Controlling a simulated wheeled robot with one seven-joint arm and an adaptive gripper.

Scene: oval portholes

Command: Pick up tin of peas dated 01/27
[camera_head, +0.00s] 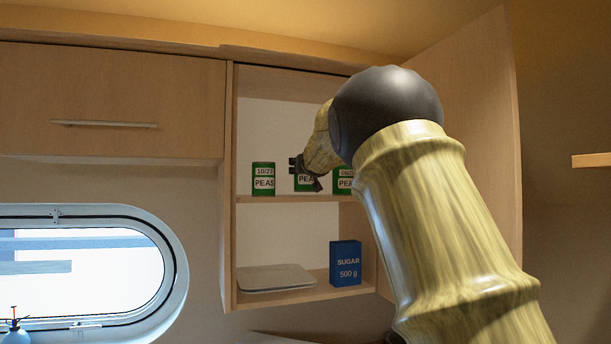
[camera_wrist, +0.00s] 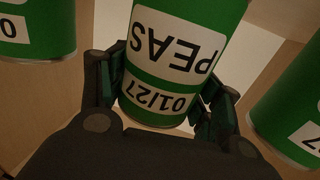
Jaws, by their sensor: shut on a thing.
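A green tin of peas with a white label reading 01/27 (camera_wrist: 175,60) stands between the fingers of my gripper (camera_wrist: 170,105) in the wrist view, where it appears upside down. My gripper is shut on it. In the head view the same tin (camera_head: 303,182) is at the upper shelf, partly hidden by my gripper (camera_head: 305,172). A second tin marked 10/27 (camera_head: 263,180) stands to its left. A third tin (camera_head: 345,181) stands to its right, its date partly hidden by my arm. I cannot tell whether the held tin touches the shelf.
The open cupboard has an upper shelf (camera_head: 285,199) and a lower shelf (camera_head: 310,291). A blue sugar box (camera_head: 345,264) and a flat grey item (camera_head: 275,279) rest on the lower shelf. The cupboard door (camera_head: 480,130) stands open at the right. Neighbouring tins flank my gripper closely.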

